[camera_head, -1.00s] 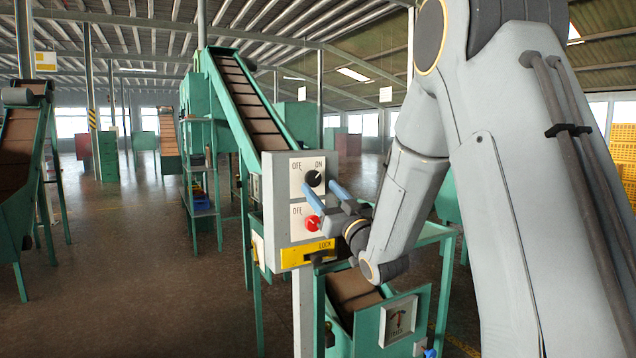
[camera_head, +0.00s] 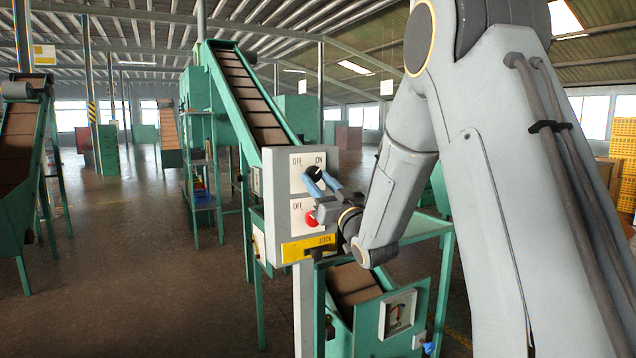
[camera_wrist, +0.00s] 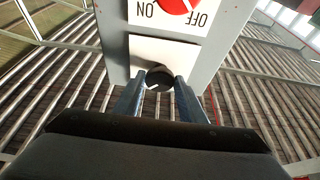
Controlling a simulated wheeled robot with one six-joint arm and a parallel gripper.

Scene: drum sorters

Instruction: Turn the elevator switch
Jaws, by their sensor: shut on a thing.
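The grey control box (camera_head: 276,215) stands on a post in front of a green conveyor. Its upper white plate bears OFF and ON marks and the black rotary switch (camera_head: 315,172). My gripper (camera_head: 321,181) is at this upper switch, its blue fingers shut on the knob from both sides. In the wrist view the black switch (camera_wrist: 160,77) sits between the fingertips, against the white plate. A red knob (camera_head: 311,218) with an OFF mark is just below my fingers.
A yellow lock label (camera_head: 308,248) is below the red knob. The inclined conveyor (camera_head: 250,95) rises behind the box. A green-framed machine with a gauge (camera_head: 398,313) stands close at the lower right. Open floor (camera_head: 130,260) lies to the left.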

